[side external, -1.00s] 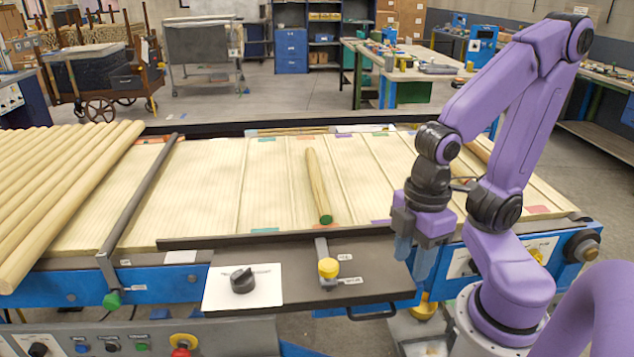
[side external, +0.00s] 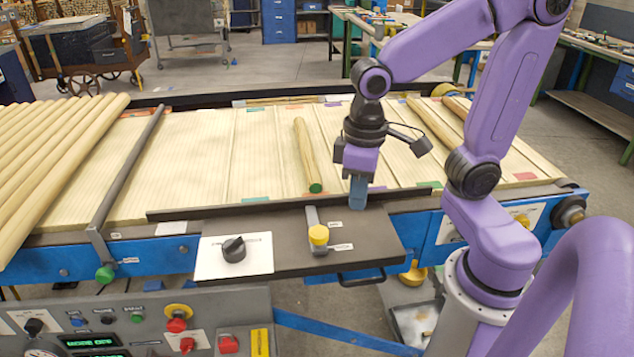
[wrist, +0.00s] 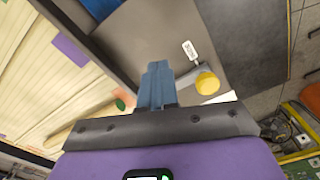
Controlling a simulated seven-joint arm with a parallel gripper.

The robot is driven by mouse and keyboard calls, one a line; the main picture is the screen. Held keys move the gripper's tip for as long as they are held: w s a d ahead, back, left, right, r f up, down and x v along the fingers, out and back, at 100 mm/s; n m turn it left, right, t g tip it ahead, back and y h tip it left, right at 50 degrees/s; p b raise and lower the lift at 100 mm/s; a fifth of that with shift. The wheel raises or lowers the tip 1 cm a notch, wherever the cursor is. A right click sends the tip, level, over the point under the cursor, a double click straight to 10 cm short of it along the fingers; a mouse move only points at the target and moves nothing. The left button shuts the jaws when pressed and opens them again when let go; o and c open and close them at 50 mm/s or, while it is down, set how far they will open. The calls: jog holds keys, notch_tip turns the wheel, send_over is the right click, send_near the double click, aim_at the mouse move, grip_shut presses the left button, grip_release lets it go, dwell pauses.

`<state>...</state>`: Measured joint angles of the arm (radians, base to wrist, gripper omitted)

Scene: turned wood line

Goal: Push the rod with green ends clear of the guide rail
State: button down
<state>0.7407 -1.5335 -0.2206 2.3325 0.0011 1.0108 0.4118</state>
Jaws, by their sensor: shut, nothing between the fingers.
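The wooden rod with a green end (side external: 305,150) lies on the slatted bed, its green near end close to the dark guide rail (side external: 220,208); whether they touch is unclear. Its far end shows no clear green. In the wrist view the rod (wrist: 85,124) lies left of my fingers, partly hidden by the gripper body. My gripper (side external: 357,194) is shut and empty, with blue fingers pointing down at the rail, right of the rod's green end and apart from it. The fingers also show in the wrist view (wrist: 156,84).
A stop with a yellow knob (side external: 318,235) and a black dial (side external: 234,250) sit on the front plate. A dark bar (side external: 130,180) crosses the bed left of the rod, beside several plain rods (side external: 60,160). More rods (side external: 437,122) lie behind my arm.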

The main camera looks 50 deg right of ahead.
aim_at(310, 158)
jog(key=w+d+r+m, duration=0.2)
jog(key=w+m, duration=0.4)
jog(key=m, duration=0.1)
jog(key=w+d+r+m, duration=0.2)
jog(key=w+d+m, duration=0.1)
jog(key=w+m, duration=0.3)
jog(key=f, duration=1)
jog(key=shift+a+f, duration=0.15)
jog(key=shift+a, duration=0.05)
jog(key=w+d, duration=0.8)
jog(key=shift+d, duration=0.1)
